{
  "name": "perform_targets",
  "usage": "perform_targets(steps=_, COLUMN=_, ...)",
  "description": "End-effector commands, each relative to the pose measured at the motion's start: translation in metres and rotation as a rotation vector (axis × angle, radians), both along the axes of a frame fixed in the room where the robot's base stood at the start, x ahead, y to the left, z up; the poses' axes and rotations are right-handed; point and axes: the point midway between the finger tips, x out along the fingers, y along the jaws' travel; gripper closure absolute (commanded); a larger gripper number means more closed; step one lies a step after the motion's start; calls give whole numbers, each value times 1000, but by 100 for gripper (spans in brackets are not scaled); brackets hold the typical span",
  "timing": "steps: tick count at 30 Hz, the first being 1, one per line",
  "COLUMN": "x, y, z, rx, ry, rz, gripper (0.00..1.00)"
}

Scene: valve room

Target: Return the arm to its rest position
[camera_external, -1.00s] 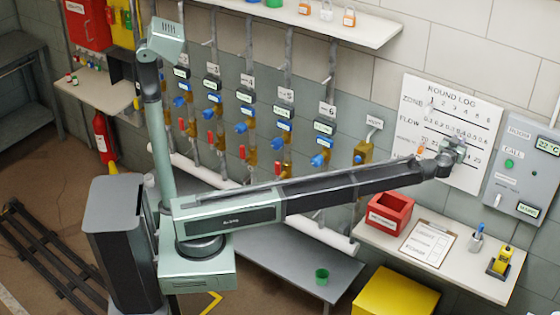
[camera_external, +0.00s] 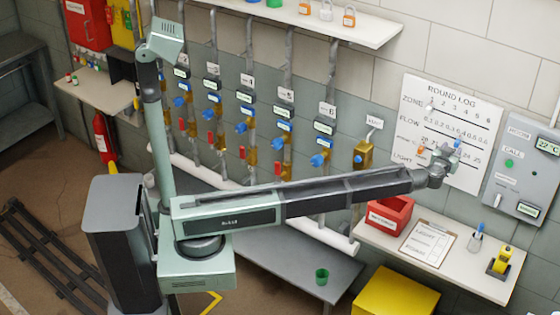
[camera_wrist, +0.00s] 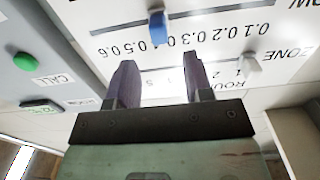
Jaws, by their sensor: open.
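My gripper (camera_external: 450,150) is at the end of my outstretched arm, in front of the lower right part of the white round log board (camera_external: 472,108). In the wrist view, the two fingers (camera_wrist: 158,82) point at the board (camera_wrist: 185,60) and stand apart with nothing between them. A blue peg (camera_wrist: 157,27) on the board shows beyond the fingers. A white peg (camera_wrist: 249,62) sits to the right, near the zone row. I cannot tell from these views whether a fingertip touches the board.
A grey room panel (camera_external: 526,165) with a green call button (camera_external: 509,164) is right of the board. Below is a shelf (camera_external: 480,278) with a red box (camera_external: 389,214), clipboard (camera_external: 428,243), pen cup (camera_external: 475,243) and yellow device (camera_external: 501,260). Pipes with blue-handled valves line the wall.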

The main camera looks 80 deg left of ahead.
Motion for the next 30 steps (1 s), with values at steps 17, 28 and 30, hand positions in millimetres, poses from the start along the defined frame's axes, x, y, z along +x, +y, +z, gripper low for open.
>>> perform_targets(steps=17, x=-29, y=-29, z=0, rx=38, ry=40, rz=7, gripper=53)
perform_targets(steps=28, x=-251, y=-61, z=-123, rx=-228, ry=1023, rz=19, gripper=53)
perform_targets(steps=30, x=-309, y=-93, z=-146, rx=-336, ry=1210, rz=-127, gripper=53)
